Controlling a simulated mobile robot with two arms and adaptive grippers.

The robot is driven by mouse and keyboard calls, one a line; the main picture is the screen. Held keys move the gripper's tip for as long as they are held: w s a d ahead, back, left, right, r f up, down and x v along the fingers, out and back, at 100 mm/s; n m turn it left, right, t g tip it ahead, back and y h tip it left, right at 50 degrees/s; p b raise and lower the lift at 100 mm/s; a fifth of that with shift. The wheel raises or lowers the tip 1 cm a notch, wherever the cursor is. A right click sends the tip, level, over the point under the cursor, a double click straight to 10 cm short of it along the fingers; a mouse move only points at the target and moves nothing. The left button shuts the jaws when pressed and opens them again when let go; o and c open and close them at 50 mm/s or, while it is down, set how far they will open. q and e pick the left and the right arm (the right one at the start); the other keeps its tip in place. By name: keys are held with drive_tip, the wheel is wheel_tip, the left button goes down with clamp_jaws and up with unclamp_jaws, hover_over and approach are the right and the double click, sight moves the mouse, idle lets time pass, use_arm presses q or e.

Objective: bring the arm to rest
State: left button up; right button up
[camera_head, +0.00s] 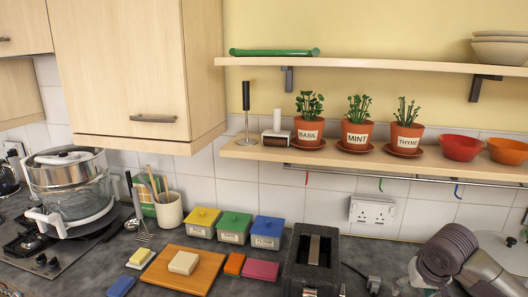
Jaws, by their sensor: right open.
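My right gripper (446,256) is at the lower right, above the worktop. Its grey-brown ribbed parts and pale housing show, with nothing visibly held in it. It is open, but its fingertips are hard to make out. It is to the right of the black toaster (313,262) and apart from it. My left gripper is not in view.
A wooden board (207,270) bears a pale block (183,262). Yellow (204,222), green (235,227) and blue (267,232) boxes stand behind. A glass-sided cooker (70,185) stands left. The shelf (245,150) bears potted herbs and bowls. A shiny round object (502,250) is right.

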drive_tip(key=s+a+f+n+y, duration=0.3)
drive_tip(key=s+a+f+n, duration=0.2)
drive_tip(key=s+a+f, duration=0.95)
drive_tip(key=s+h, duration=0.2)
drive_tip(key=s, duration=1.2)
wheel_tip(320, 180, down, 18)
drive_tip(key=w+g+b, duration=0.1)
drive_tip(key=g+b, duration=0.1)
drive_tip(key=b, duration=0.1)
drive_tip(key=s+f+b, duration=0.2)
drive_tip(key=s+f, duration=0.2)
drive_tip(key=f, duration=0.9)
drive_tip(key=s+f+b, duration=0.3)
drive_tip(key=s+f, duration=0.1)
drive_tip(key=f, duration=0.9)
drive_tip(key=shift+s+d+m+g, duration=0.25)
drive_tip(key=shift+s+m+g, duration=0.05)
drive_tip(key=shift+s+g, duration=0.1)
drive_tip(key=shift+o, duration=0.5)
drive_tip(key=s+d+f+b, duration=0.2)
drive_tip(key=s+f, duration=0.7)
drive_tip(key=s, duration=0.1)
drive_tip(key=shift+s+f+g+b, duration=0.3)
drive_tip(key=shift+f+b, duration=0.05)
drive_tip(key=shift+b, duration=0.05)
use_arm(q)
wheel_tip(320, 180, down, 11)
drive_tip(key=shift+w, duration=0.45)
use_arm(e)
drive_tip(key=shift+s, duration=0.1)
